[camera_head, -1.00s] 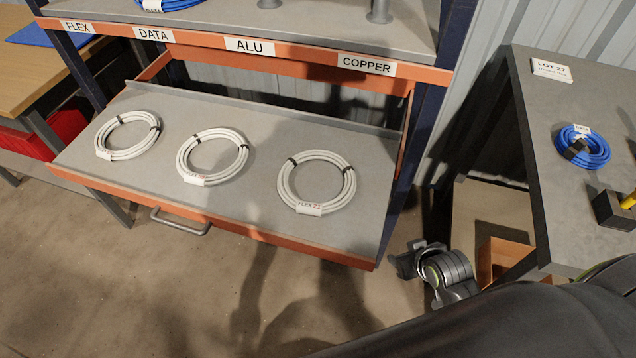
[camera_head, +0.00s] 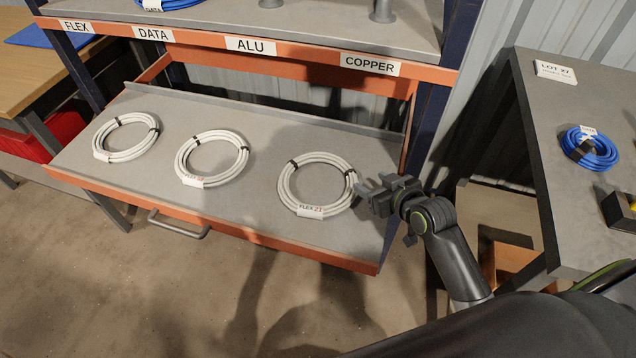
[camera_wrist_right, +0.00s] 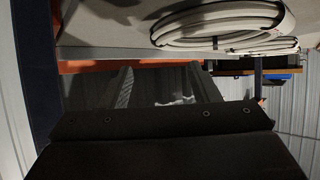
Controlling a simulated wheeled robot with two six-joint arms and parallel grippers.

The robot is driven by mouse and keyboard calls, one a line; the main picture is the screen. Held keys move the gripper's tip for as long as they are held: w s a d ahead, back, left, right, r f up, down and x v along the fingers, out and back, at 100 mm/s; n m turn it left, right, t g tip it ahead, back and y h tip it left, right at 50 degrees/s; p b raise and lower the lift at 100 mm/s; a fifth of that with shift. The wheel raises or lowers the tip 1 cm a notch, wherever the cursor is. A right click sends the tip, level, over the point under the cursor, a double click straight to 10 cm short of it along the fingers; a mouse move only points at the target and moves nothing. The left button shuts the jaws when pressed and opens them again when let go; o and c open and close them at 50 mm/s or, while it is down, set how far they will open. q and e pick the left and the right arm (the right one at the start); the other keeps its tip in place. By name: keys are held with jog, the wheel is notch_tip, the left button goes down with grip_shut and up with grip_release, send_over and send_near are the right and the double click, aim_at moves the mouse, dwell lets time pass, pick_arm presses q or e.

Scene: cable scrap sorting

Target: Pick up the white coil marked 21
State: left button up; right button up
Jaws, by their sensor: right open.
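A white coil (camera_head: 283,189) lies at the right end of the pulled-out shelf, bound with dark ties. Its front tag reads FLEX and a number that looks like 21, though it is small. Two similar white coils lie on the shelf, one in the middle (camera_head: 180,160) and one at the left (camera_head: 97,142); their tag numbers are not clear. My right gripper (camera_head: 366,190) is open and empty, close by the right side of the right-hand coil; I cannot tell whether it touches. A white coil (camera_wrist_right: 222,30) also shows in the right wrist view, above the fingers. My left gripper is out of view.
The grey shelf (camera_head: 240,222) has an orange front edge and a handle (camera_head: 180,227). An upper shelf labelled FLEX, DATA, ALU and COPPER overhangs its back. A dark blue post (camera_head: 424,135) stands behind my gripper. A table (camera_head: 560,200) with a blue coil (camera_head: 590,150) stands right.

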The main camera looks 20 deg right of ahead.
send_near(348, 166)
jog(key=shift+w+a+f, duration=0.25)
jog(key=shift+w+f, duration=0.9)
jog(key=shift+f, duration=0.05)
jog(key=x, duration=0.4)
jog(key=shift+w+r+b, duration=0.15)
jog(key=shift+w+b, duration=0.25)
jog(key=shift+w, duration=0.3)
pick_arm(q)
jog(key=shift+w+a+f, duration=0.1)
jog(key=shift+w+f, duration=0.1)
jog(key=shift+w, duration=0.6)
pick_arm(e)
jog(key=c, duration=1.2)
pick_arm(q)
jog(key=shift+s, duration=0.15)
pick_arm(e)
grip_shut()
jog(key=shift+a, duration=0.1)
